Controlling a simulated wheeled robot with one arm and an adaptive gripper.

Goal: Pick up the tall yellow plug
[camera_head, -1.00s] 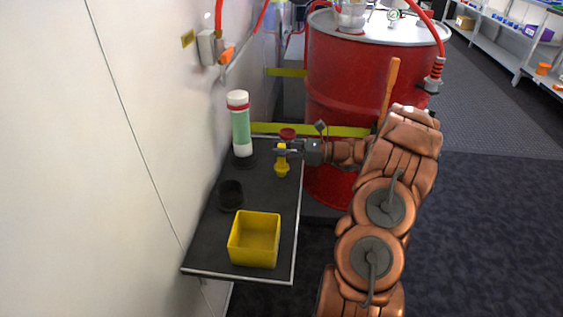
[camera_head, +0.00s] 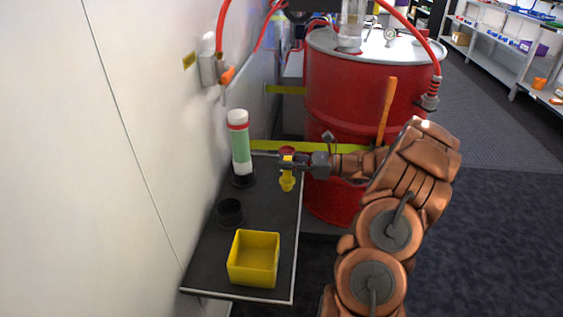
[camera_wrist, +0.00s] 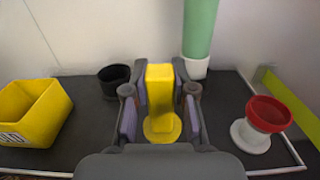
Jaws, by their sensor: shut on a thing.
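The tall yellow plug (camera_head: 288,183) is upright over the right edge of the dark shelf (camera_head: 205,265). It has a tall square-sided upper part and a wider round lower part. My gripper (camera_head: 290,164) reaches in from the right and is shut on the plug's upper part. In the wrist view the plug (camera_wrist: 160,92) stands between the two fingers (camera_wrist: 160,112). I cannot tell whether its bottom touches the shelf.
A yellow box (camera_head: 253,279) and black ring cup (camera_head: 230,212) sit nearer on the shelf. Behind are a green-and-white cylinder (camera_head: 240,150) and a red-topped white plug (camera_wrist: 268,115). A red drum (camera_head: 335,105) stands behind my arm; the wall is left.

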